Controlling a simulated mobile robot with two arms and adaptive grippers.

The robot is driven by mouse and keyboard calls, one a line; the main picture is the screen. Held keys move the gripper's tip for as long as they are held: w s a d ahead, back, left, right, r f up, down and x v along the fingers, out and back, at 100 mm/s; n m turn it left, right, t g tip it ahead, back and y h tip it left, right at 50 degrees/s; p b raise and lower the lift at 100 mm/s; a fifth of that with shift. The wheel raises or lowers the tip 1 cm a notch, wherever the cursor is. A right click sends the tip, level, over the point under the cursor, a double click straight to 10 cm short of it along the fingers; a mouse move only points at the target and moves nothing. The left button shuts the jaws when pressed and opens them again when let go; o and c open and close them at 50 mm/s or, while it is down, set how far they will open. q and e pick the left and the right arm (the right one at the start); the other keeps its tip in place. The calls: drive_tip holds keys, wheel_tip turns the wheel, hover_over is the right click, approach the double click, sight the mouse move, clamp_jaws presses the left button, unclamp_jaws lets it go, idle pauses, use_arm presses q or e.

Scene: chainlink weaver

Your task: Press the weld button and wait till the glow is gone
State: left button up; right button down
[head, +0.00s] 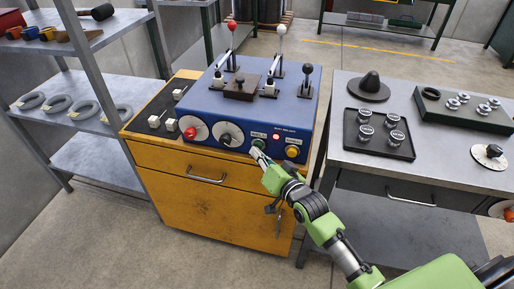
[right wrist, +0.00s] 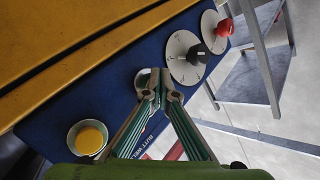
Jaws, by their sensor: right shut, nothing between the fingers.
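The blue butt-welder (head: 262,98) stands on a yellow cabinet. Its front has a green button (head: 258,143), a small lit red lamp (head: 276,137) and a yellow button (head: 292,152). My right gripper (head: 256,152) is shut and empty, its tips at the green button from below. In the right wrist view the shut fingertips (right wrist: 158,88) overlap the button's pale collar (right wrist: 143,80) and hide most of the button. I cannot tell whether it is pressed in. The yellow button (right wrist: 90,138) shows clear of the fingers. My left gripper is not in view.
Two dials, one with a red knob (head: 191,132) and one with a dark pointer (head: 226,136), sit left of the button. Levers and clamps stand on the welder's top. A grey table (head: 345,142) with trays stands right; a shelf with rings (head: 57,104) stands left.

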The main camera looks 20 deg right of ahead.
drive_tip(key=shift+w+d, duration=0.1)
drive_tip(key=shift+w, duration=0.05)
drive_tip(key=shift+r, duration=0.1)
drive_tip(key=shift+s+a+p, duration=0.5)
drive_tip(key=shift+s+p, duration=0.15)
drive_tip(key=shift+s, duration=0.15)
drive_tip(key=s+a+p, duration=0.1)
drive_tip(key=s, duration=0.1)
drive_tip(key=s+a+p, duration=0.1)
drive_tip(key=s, duration=0.1)
drive_tip(key=shift+a+p, duration=0.35)
drive_tip(key=shift+a, duration=0.05)
